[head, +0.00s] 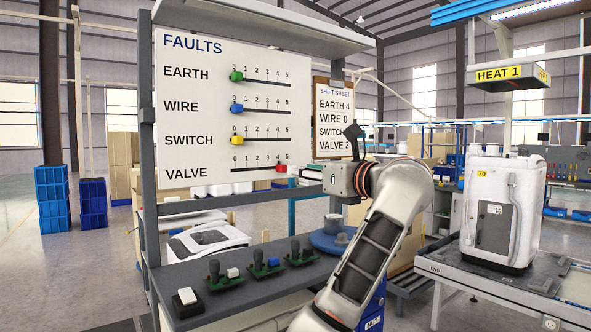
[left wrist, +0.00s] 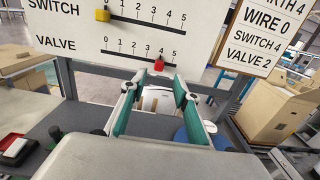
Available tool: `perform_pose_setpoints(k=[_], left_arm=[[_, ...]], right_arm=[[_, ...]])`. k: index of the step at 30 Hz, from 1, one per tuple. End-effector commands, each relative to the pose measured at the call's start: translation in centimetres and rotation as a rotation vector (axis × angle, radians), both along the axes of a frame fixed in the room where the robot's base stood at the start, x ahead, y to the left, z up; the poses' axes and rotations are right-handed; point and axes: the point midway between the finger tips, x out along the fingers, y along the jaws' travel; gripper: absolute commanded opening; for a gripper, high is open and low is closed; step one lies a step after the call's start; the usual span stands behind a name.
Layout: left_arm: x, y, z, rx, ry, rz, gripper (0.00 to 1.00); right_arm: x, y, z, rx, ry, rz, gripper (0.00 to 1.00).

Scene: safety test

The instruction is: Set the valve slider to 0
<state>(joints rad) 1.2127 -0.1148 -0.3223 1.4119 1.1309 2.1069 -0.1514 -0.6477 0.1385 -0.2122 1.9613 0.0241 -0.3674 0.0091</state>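The white FAULTS board (head: 215,125) has labelled sliders in rows, each scaled 0 to 5. The valve slider is a red knob (head: 281,168) on the bottom row, at about 4. In the left wrist view the red knob (left wrist: 158,65) lies ahead of my left gripper (left wrist: 155,88). Its teal fingers are spread apart and nothing is seen held between them. In the head view my left arm's wrist is at the board's lower right, and the fingers are not clear there. My right gripper is not in view.
Green earth (head: 236,76), blue wire (head: 236,108) and yellow switch (head: 237,140) knobs sit at 0. A shift sheet (head: 334,115) on the right reads VALVE 2. Small switch boards (head: 265,267) and a white button (head: 187,296) occupy the bench below.

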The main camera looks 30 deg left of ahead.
Motion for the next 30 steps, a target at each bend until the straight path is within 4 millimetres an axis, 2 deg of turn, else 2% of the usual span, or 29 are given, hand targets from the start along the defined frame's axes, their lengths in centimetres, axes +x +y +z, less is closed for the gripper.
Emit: perform_pose_setpoints(k=[15, 20, 27, 28, 30], left_arm=[[2.5, 6.3, 0.1, 0.0, 0.0, 0.003, 0.31], [2.9, 7.0, 0.0, -0.001, -0.001, 0.002, 0.31], [2.9, 7.1, -0.1, -0.002, 0.0, 0.001, 0.31], [2.9, 7.1, -0.1, -0.002, 0.001, 0.001, 0.28], [2.9, 7.1, -0.1, -0.001, 0.0, 0.001, 0.1]], right_arm=[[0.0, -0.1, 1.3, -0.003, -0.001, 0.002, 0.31], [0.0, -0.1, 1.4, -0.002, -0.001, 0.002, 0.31], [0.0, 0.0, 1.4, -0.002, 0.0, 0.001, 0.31], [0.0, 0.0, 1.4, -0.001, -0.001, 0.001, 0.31], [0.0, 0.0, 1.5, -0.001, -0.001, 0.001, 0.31]])
